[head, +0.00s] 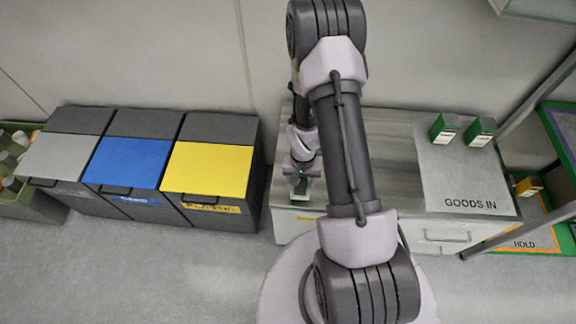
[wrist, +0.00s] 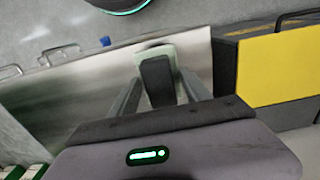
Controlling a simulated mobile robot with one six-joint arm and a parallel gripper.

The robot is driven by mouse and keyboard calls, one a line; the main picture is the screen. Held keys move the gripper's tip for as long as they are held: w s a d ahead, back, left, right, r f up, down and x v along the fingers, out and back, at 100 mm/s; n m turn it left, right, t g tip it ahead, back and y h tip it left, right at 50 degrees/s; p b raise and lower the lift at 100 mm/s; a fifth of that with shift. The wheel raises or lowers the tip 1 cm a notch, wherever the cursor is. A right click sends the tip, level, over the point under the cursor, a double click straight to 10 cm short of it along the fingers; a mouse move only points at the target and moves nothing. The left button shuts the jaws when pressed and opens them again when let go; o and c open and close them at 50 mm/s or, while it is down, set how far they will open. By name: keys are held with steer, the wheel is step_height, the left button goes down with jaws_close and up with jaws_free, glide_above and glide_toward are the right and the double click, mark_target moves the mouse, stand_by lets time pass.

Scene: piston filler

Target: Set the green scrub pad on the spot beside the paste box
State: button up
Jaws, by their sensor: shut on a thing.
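My gripper (head: 300,186) is low over the left end of the grey worktop in the head view. In the wrist view its two fingers (wrist: 163,95) are closed around a pale green thing (wrist: 166,52) with a dark face. It may be the green scrub pad; its shape is partly hidden. I cannot tell whether it touches the worktop. Two green and white boxes (head: 443,131) (head: 479,132) stand apart on the pale GOODS IN mat (head: 436,185) at the right. I cannot tell whether either is the paste box. No marked spot for the pad is clear.
The worktop (head: 393,128) runs behind my arm, which hides its middle. Bins with grey, blue and yellow lids (head: 207,170) stand left of it. A rack with an orange HOLD area (head: 535,240) and a small yellow box (head: 528,187) is at the right. A small blue thing (wrist: 105,41) shows in the wrist view.

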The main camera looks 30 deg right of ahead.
steer(key=w, duration=0.2)
steer(key=w+b, duration=0.1)
steer(key=w, duration=0.1)
steer(key=w+f, duration=0.1)
steer(key=shift+w+b, duration=0.4)
step_height(320, 180, down, 4)
steer(key=shift+w+r+b, duration=0.1)
steer(key=shift+r+b, duration=0.1)
steer(key=shift+b, duration=0.95)
steer(key=shift+r, duration=0.2)
steer(key=shift+f, duration=0.15)
steer(key=o, duration=1.4)
steer(key=shift+o, duration=0.2)
